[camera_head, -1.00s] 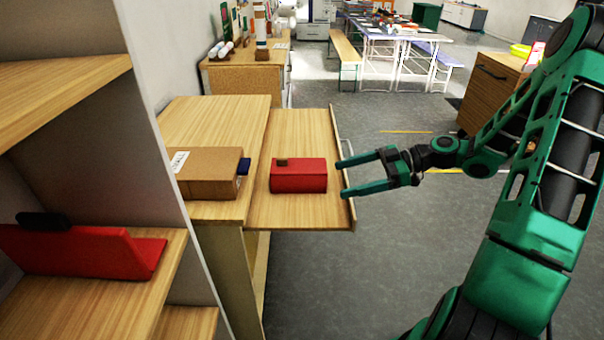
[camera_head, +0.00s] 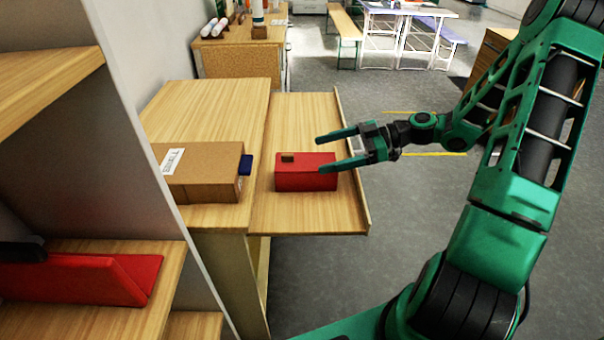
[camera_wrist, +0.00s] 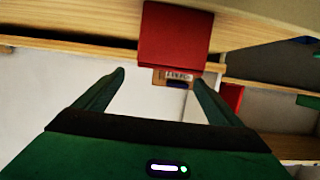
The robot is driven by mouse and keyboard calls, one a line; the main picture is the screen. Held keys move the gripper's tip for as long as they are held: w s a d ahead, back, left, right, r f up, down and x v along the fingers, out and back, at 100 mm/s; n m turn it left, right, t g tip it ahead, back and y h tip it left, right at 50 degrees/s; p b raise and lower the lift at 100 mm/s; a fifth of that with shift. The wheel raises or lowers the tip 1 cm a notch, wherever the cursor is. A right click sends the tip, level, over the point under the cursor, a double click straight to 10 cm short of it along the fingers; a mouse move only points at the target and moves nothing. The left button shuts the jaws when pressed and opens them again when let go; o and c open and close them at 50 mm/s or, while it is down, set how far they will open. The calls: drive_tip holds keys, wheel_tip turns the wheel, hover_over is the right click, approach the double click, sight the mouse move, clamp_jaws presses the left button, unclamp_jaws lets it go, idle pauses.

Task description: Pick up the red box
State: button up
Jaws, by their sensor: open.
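The red box (camera_head: 290,181), with a small brown piece on top, lies on the lower wooden board of the table. It also shows at the top middle of the wrist view (camera_wrist: 174,40). My green gripper (camera_head: 319,153) is open, its two fingers pointing left. In the head view its fingertips overlap the right part of the box's upper edge. In the wrist view the fingers (camera_wrist: 160,82) are spread with nothing held, and the box is beyond the tips. I cannot tell exactly how high the fingers are above the box.
A cardboard box (camera_head: 196,178) with a blue piece at its end stands left of the red box. A raised lip (camera_head: 352,165) edges the board's right side. A shelf unit at the left holds another red object (camera_head: 75,278). Open floor (camera_head: 405,215) lies right of the table.

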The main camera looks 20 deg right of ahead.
sight(305, 160)
drive_tip(key=shift+x, duration=0.85)
drive_tip(key=x, duration=0.3)
drive_tip(key=shift+s+a+f, duration=0.2)
drive_tip(key=shift+a+f, duration=0.15)
drive_tip(key=shift+f, duration=0.05)
drive_tip(key=shift+w+a+f, duration=0.2)
drive_tip(key=shift+a, duration=0.4)
drive_tip(key=shift+c, duration=0.6)
drive_tip(key=c, duration=1.4)
drive_tip(key=shift+o, duration=0.2)
drive_tip(key=shift+r, duration=0.15)
